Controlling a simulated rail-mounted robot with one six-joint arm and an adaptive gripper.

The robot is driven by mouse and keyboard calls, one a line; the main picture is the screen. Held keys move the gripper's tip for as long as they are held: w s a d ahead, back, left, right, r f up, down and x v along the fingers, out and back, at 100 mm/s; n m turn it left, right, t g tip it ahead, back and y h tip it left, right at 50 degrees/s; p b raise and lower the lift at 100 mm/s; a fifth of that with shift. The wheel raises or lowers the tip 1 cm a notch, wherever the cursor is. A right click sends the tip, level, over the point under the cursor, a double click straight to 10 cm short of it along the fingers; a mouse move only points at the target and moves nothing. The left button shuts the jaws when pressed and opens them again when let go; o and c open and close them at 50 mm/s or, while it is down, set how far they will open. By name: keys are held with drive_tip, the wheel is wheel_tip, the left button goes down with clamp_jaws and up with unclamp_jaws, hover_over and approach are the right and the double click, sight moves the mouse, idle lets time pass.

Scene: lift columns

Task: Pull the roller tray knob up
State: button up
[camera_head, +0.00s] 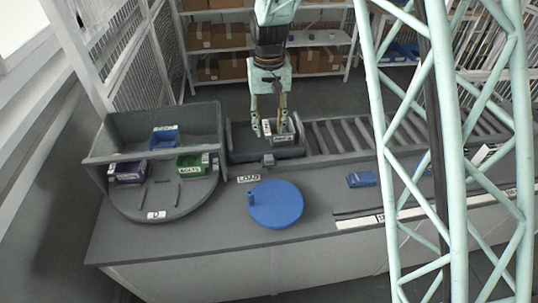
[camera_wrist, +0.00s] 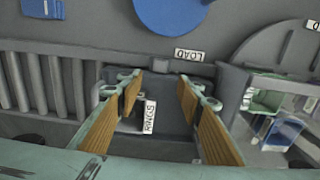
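The dark grey roller tray (camera_head: 240,150) sits at the left end of the roller conveyor, and its floor shows in the wrist view (camera_wrist: 170,130). A small grey block (camera_head: 268,160) sticks out at the middle of its front edge; I cannot tell for sure whether it is the knob. A white RINGS label (camera_head: 284,138) shows inside the tray, and lies between my fingers in the wrist view (camera_wrist: 149,117). My gripper (camera_head: 269,132) points down over the tray, fingers apart, with nothing seen held between the pads (camera_wrist: 160,88).
A blue round disc (camera_head: 277,206) with a peg lies on the counter in front, by a LOAD label (camera_head: 248,179). A round-fronted grey bin stand (camera_head: 200,205) with blue, purple and green bins is at left. Conveyor rollers (camera_head: 340,135) run right. A blue box (camera_head: 361,179) lies on the counter.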

sight(269, 157)
drive_tip(key=shift+f, duration=6.9)
drive_tip(key=shift+c, duration=0.4)
